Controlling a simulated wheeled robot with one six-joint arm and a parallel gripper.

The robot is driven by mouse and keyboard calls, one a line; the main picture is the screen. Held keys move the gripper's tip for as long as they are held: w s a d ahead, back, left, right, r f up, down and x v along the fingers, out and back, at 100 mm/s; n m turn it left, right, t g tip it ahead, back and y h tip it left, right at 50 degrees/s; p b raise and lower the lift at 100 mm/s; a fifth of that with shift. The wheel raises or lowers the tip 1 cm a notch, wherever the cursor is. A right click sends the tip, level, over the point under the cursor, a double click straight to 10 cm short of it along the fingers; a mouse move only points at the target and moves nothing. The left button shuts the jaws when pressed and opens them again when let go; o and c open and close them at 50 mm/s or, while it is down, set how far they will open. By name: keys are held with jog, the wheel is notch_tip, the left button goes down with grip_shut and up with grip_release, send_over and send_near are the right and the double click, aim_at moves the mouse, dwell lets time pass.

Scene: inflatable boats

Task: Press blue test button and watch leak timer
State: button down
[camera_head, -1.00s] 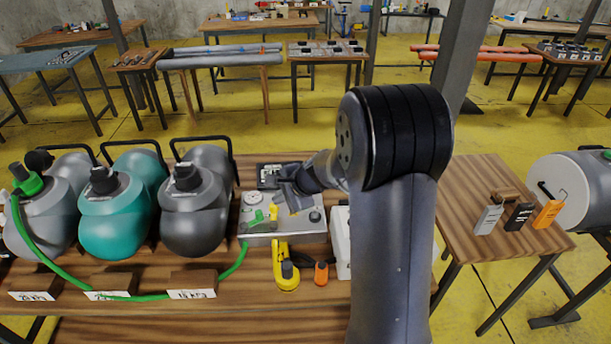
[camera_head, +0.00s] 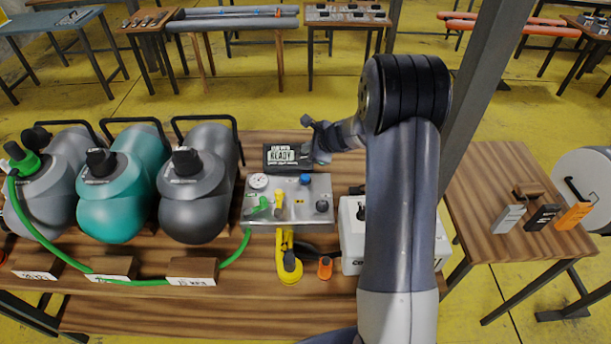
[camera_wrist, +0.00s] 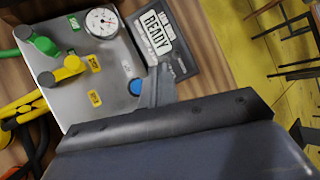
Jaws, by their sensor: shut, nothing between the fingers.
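The blue test button (camera_head: 305,179) sits on the metal test panel (camera_head: 293,215), near its back edge. In the wrist view the blue button (camera_wrist: 135,87) is uncovered just left of my fingers. The leak timer (camera_head: 287,156) is a dark box behind the panel; its display reads READY, also legible in the wrist view (camera_wrist: 158,33). My gripper (camera_wrist: 160,84) is shut and empty, beside the button and the timer's near edge. In the head view my gripper (camera_head: 318,156) is small and dark, at the timer's right side. I cannot tell its exact height above the panel.
A round gauge (camera_head: 259,181), green lever (camera_head: 262,204) and yellow lever (camera_head: 279,197) are on the panel. Three rolled boats, the nearest dark grey (camera_head: 195,205), stand left. A green hose (camera_head: 233,259) runs along the front. A white box (camera_head: 352,240) stands right.

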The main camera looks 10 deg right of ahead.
jog(key=b, duration=0.6)
send_over(308, 178)
notch_tip(308, 178, down, 8)
jog(key=shift+r, duration=0.25)
jog(key=shift+f+b, duration=0.65)
jog(key=shift+f, duration=0.1)
dwell(1.0)
jog(key=shift+f+b, duration=0.3)
jog(key=shift+b, duration=0.2)
jog(key=shift+f+b, duration=0.5)
jog(key=shift+b, duration=0.1)
dwell(0.5)
jog(key=shift+r+p, duration=0.7)
jog(key=shift+r, duration=0.25)
jog(key=shift+r+p, duration=1.9)
jog(key=shift+r, duration=0.55)
